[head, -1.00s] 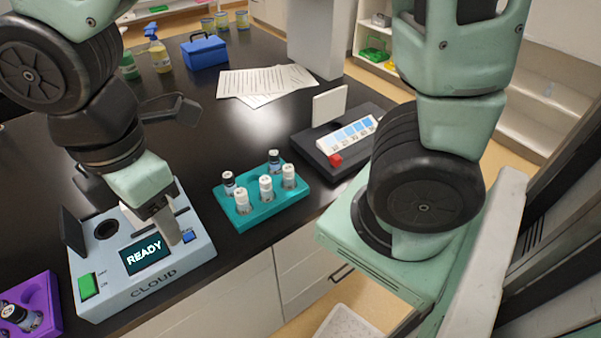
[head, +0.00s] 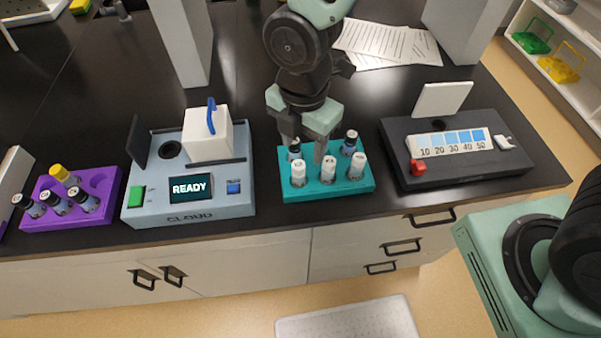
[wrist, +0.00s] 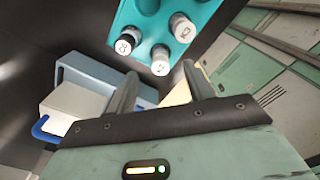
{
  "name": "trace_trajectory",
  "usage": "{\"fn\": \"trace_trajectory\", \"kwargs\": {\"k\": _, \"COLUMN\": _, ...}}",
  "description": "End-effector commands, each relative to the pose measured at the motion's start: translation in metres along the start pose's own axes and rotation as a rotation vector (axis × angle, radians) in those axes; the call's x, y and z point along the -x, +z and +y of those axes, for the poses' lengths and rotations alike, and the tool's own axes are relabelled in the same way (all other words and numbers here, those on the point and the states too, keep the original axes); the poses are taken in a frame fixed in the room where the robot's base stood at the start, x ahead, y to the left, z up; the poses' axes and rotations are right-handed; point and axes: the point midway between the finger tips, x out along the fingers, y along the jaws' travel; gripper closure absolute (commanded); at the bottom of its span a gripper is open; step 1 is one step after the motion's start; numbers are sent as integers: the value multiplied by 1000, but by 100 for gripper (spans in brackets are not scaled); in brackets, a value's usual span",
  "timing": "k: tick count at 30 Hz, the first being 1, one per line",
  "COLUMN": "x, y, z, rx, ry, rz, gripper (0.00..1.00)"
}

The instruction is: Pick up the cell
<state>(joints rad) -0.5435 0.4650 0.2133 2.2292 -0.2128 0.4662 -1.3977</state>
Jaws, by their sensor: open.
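The teal rack (head: 328,192) holds several small vials. Three white-capped vials stand in the front row, a left one (head: 298,174), a middle one (head: 328,170) and a right one (head: 357,166). Two dark-capped vials stand behind, one at the back right (head: 350,143). I cannot tell which is the cell. My gripper (head: 305,148) is over the rack, open and empty, and its fingers partly cover the back row. In the wrist view my gripper (wrist: 162,88) has its fingers apart. A white-capped vial (wrist: 160,62) stands beyond the gap, and the rack (wrist: 205,12) shows too.
The blue-grey CLOUD instrument (head: 190,207) reads READY, with an open round well (head: 170,149) and a white block (head: 207,138) with a blue handle. A purple rack (head: 62,216) of vials is at left. A dark instrument (head: 455,178) with a raised white flap is right of the teal rack.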

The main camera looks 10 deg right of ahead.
Motion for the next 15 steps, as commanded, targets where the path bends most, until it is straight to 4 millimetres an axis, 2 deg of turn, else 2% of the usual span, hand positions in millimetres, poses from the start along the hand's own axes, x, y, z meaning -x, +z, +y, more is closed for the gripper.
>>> {"fn": "trace_trajectory", "kwargs": {"k": 3, "x": -18, "y": -1, "z": -1, "rx": 2, "ry": -4, "rz": 0, "gripper": 48}}
{"fn": "trace_trajectory", "kwargs": {"k": 11, "x": -33, "y": -3, "z": 0, "rx": 1, "ry": -1, "rz": 0, "gripper": 48}}
{"fn": "trace_trajectory", "kwargs": {"k": 15, "x": -48, "y": -9, "z": 0, "rx": 1, "ry": -4, "rz": 0, "gripper": 48}}
